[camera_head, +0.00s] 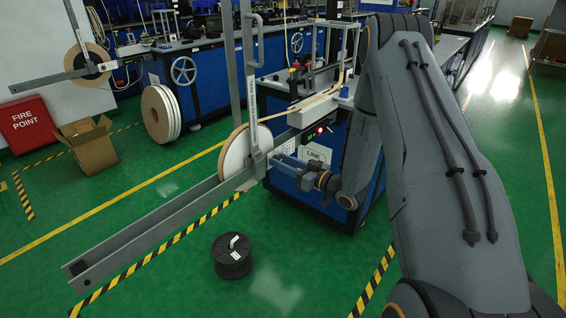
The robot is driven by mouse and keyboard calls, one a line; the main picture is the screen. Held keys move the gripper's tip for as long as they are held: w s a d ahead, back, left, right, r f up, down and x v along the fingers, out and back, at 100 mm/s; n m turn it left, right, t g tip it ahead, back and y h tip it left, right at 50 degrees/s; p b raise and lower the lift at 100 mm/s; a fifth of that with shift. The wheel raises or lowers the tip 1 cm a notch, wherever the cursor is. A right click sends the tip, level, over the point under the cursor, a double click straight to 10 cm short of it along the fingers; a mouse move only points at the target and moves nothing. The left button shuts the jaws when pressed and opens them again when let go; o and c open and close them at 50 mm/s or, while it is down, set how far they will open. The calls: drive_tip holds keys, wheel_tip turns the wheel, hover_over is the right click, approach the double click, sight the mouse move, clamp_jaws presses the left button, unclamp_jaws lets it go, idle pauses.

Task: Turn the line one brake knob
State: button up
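The line one station is a blue cabinet marked "LINE" (317,154). I cannot make out for sure which part is the brake knob. My gripper (279,162) is at the front of the cabinet, left of the sign and below the control box, close to the right side of the reel (240,152) on its grey frame. The gripper is small and seen from the side, so its finger gap is unclear.
A long grey rail (140,234) runs from the reel to the lower left. A black spool (232,256) lies on the green floor in front. An open cardboard box (90,147) and a large white reel (161,114) stand at the left. My arm covers much of the right.

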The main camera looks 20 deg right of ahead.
clamp_jaws()
drive_tip(key=shift+n+b, duration=0.55)
drive_tip(key=shift+n, duration=3.85)
drive_tip(key=shift+o, duration=1.4)
unclamp_jaws()
